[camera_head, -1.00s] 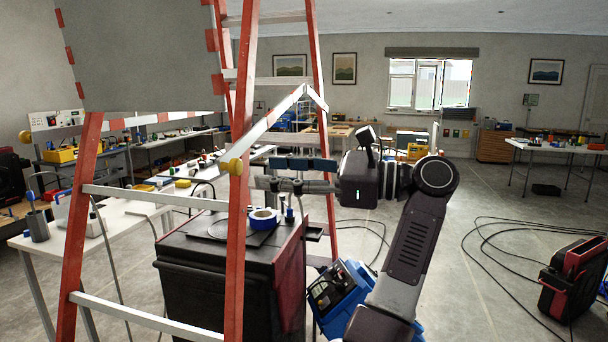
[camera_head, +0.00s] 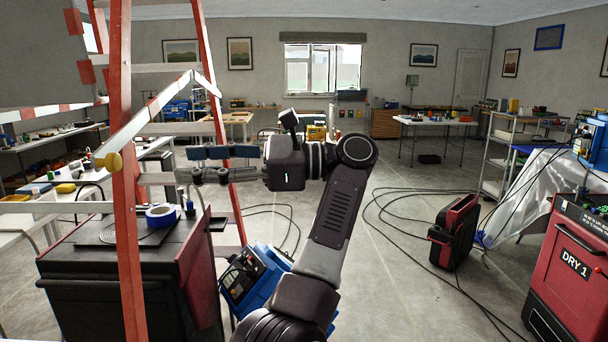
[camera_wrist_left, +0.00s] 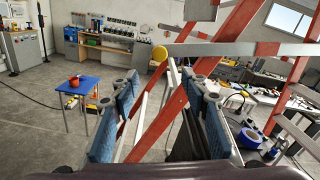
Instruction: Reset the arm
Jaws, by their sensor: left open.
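My left arm rises from the bottom middle of the head view, bends at its elbow and points left. My left gripper (camera_head: 207,163) is open and empty, with blue pads on its fingers. It is beside the red and white ladder (camera_head: 128,230), whose rear leg passes behind the fingers. In the left wrist view, the two blue-padded fingers (camera_wrist_left: 160,105) stand well apart. A red ladder leg (camera_wrist_left: 172,113) shows in the gap between them; I cannot tell how far beyond the tips it is. My right gripper is out of view.
A black cabinet (camera_head: 95,262) with a blue tape roll (camera_head: 162,215) stands below the gripper. A blue machine (camera_head: 250,278) is beside the arm. Red drying machine (camera_head: 572,268) and red-black case (camera_head: 455,232) stand right. Cables cross the open floor (camera_head: 400,265).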

